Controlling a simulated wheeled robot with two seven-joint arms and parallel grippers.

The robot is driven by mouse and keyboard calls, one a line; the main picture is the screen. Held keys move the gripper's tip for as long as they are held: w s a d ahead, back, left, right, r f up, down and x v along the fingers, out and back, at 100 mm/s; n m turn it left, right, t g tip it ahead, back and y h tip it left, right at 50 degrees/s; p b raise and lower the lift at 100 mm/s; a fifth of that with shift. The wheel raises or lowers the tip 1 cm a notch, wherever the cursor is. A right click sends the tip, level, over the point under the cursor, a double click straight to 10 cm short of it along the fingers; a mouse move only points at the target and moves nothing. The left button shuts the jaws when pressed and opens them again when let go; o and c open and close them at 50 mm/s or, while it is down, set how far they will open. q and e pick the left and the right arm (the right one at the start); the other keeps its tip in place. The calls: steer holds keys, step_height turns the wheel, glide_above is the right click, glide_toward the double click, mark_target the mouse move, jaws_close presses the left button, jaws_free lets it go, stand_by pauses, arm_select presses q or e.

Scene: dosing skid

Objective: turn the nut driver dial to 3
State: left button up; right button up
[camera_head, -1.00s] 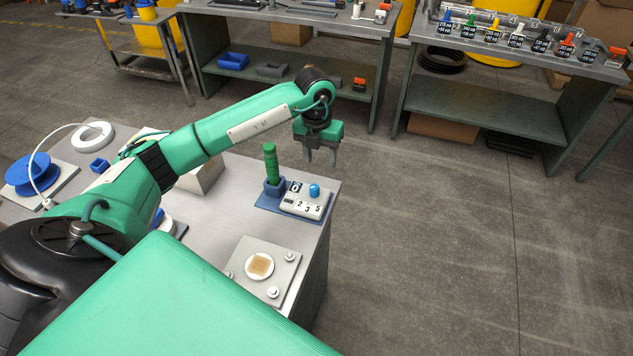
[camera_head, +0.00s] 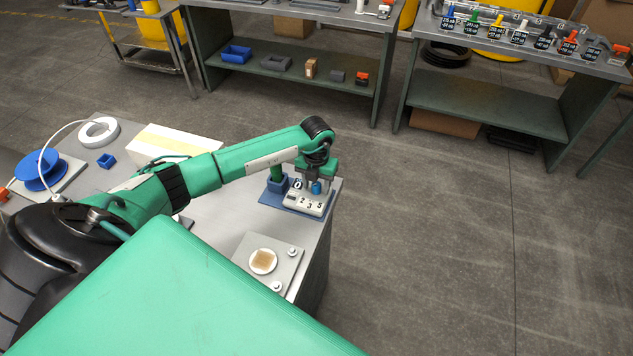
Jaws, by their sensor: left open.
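The dial is a small blue knob (camera_head: 316,188) on a white panel (camera_head: 303,201) with a dark display reading 0 and the printed numbers 2, 3 and 5. The panel stands on a blue base (camera_head: 275,199) at the bench's right edge. My left gripper (camera_head: 316,184) is open and points down at the knob, its fingers near the knob's sides; I cannot tell whether they touch it. The green-handled nut driver (camera_head: 275,171) stands upright in a blue holder (camera_head: 277,184), its top partly hidden by my left arm. My right gripper is not in view.
A grey plate (camera_head: 283,252) with a round white piece lies on the bench (camera_head: 215,220) in front of the panel. A blue spool (camera_head: 42,172), a white ring (camera_head: 97,132) and a pale box (camera_head: 175,143) are at left. Open floor lies to the right.

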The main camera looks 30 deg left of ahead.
arm_select(q)
steer(key=shift+f, duration=0.15)
steer(key=c, duration=1)
steer(key=shift+n, duration=0.4)
steer(key=n, duration=0.3)
steer(key=shift+n, duration=2.5)
